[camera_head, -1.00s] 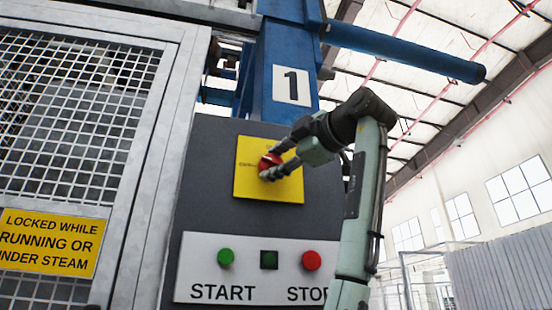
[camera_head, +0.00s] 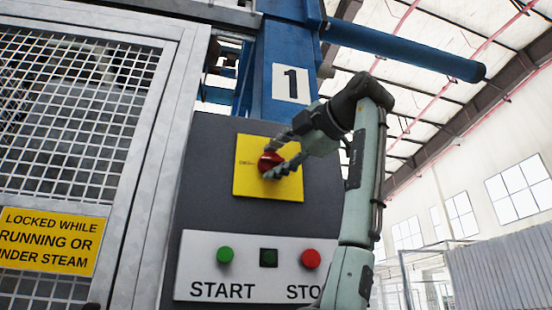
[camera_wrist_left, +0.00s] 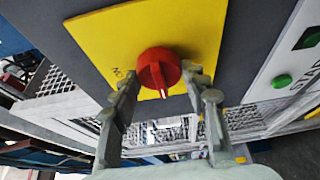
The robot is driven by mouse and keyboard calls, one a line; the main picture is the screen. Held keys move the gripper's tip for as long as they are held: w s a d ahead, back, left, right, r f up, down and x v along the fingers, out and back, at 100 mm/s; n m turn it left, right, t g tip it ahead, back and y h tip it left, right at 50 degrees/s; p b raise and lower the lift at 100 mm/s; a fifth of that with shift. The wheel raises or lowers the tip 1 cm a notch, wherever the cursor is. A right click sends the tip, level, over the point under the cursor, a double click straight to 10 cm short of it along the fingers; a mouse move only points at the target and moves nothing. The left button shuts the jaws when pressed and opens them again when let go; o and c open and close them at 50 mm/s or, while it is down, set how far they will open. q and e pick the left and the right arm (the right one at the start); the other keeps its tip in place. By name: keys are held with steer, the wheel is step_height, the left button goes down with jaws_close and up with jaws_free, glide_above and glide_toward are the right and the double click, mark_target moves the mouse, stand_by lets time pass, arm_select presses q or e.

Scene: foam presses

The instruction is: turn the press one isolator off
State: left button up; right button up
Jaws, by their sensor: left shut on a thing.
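The press one isolator is a red rotary knob (camera_head: 268,161) on a yellow plate (camera_head: 245,184), below the blue column's number 1 sign (camera_head: 291,85). In the left wrist view the round red knob (camera_wrist_left: 155,66) shows a pale pointer mark aimed down the picture, towards my palm. My left gripper (camera_head: 273,159) is shut on the knob, one finger on each side. Its fingers (camera_wrist_left: 160,87) partly cover the plate in the wrist view. Small lettering beside the knob is too small to read surely. My right gripper is not in view.
Below the plate, a white panel (camera_head: 200,262) carries a green START button (camera_head: 225,255), a dark square (camera_head: 269,259) and a red STOP button (camera_head: 311,259). A mesh guard door (camera_head: 80,110) with a yellow warning sign (camera_head: 50,241) stands left. Open hall lies right.

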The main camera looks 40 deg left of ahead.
arm_select(q)
steer(key=o, duration=1.2)
steer(key=shift+c, duration=0.2)
steer(key=v, duration=1.2)
steer(key=shift+r, duration=0.1)
steer(key=x, duration=1.2)
